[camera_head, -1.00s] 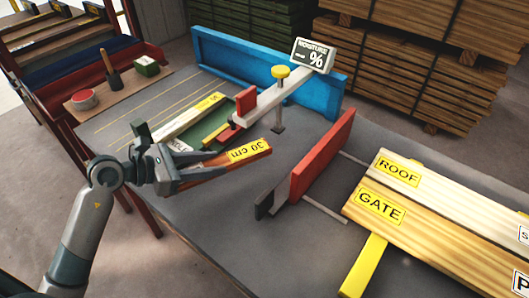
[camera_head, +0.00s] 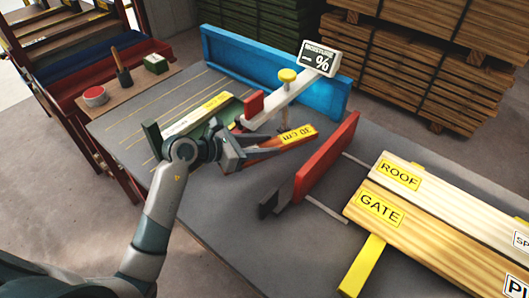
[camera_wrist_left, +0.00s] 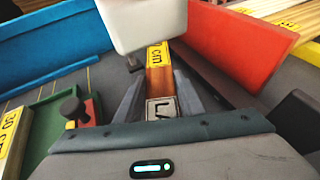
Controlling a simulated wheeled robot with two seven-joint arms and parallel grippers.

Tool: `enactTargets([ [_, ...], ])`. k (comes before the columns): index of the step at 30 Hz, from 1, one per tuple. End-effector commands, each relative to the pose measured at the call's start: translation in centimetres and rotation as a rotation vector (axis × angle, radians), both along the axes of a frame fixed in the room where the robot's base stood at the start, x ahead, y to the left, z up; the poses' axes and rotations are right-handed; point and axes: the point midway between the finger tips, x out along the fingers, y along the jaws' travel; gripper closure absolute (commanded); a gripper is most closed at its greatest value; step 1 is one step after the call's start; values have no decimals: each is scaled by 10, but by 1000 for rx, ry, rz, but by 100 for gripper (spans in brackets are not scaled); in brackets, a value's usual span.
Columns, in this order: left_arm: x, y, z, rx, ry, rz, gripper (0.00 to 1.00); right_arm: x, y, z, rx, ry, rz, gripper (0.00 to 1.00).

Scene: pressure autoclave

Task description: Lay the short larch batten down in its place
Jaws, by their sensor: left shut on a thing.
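The short larch batten (camera_head: 298,136) is reddish-brown with a yellow "30 cm" label. My left gripper (camera_head: 240,154) is shut on its near end and holds it in front of the moisture meter (camera_head: 318,60), left of the red upright plate (camera_head: 328,155). The gap between batten and bench cannot be judged. In the left wrist view the batten (camera_wrist_left: 159,78) points away between the fingers, with a white tag on its near end. The meter's pale arm (camera_wrist_left: 143,22) hides its far end. My right gripper is not in view.
A blue panel (camera_head: 270,75) stands behind. ROOF (camera_head: 400,176) and GATE (camera_head: 380,207) boards lie at right.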

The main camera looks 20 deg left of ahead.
Motion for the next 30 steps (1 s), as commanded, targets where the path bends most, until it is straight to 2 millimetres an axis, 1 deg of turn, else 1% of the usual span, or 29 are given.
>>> enactTargets([
  [5,0,0,-4,-2,1,1,94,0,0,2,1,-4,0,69],
  [13,0,0,-32,-3,2,0,94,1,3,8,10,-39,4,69],
  [26,0,0,-38,0,-2,1,94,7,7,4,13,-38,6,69],
  [27,0,1,-38,-1,-1,0,63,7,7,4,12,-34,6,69],
  [29,0,0,-37,-1,-1,0,48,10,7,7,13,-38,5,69],
  [30,0,0,-37,-1,-1,0,46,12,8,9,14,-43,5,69],
])
